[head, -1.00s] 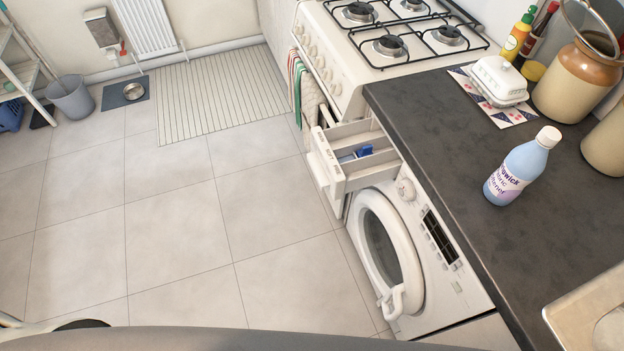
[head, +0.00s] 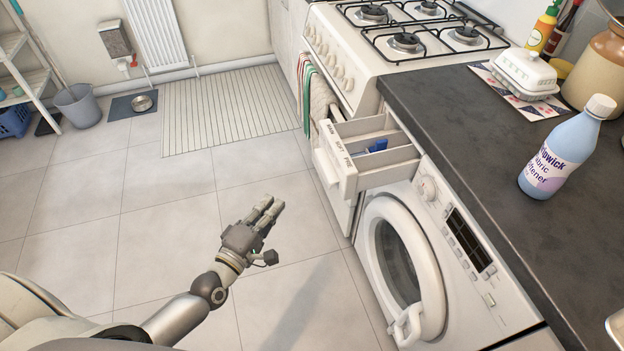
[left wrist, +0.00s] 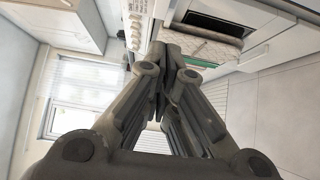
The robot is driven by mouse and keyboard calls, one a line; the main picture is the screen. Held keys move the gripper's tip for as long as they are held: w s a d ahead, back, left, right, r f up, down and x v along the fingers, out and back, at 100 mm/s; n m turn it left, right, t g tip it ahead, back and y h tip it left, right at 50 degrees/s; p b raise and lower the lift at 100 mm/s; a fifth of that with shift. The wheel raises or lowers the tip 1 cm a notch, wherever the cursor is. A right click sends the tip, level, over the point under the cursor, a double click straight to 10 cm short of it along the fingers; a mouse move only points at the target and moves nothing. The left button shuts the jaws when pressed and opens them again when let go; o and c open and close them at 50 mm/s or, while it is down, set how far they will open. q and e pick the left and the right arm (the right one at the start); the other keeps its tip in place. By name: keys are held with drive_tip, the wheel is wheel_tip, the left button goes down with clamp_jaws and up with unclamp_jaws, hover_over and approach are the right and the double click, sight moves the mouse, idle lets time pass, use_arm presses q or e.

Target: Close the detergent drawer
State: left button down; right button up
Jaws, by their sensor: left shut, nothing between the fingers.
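The white detergent drawer (head: 362,155) is pulled out from the top left of the washing machine (head: 440,265), below the counter edge. It has compartments with lettering on the front rim, and a blue piece (head: 372,147) lies inside. My left gripper (head: 270,208) is shut and empty in front of the washer, to the left of and lower in the picture than the drawer, apart from it. Its shut fingers also show in the left wrist view (left wrist: 172,55). My right gripper is not in view.
The washer's round door (head: 405,265) appears closed. A blue softener bottle (head: 565,150) stands on the dark counter (head: 480,140). The stove (head: 375,45) with hanging towels (head: 305,90) is beyond the drawer.

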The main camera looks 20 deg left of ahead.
use_arm(q)
drive_tip(key=w+d+p, duration=0.1)
drive_tip(key=w+d, duration=0.4)
drive_tip(key=w, duration=0.7)
drive_tip(key=shift+d, duration=0.1)
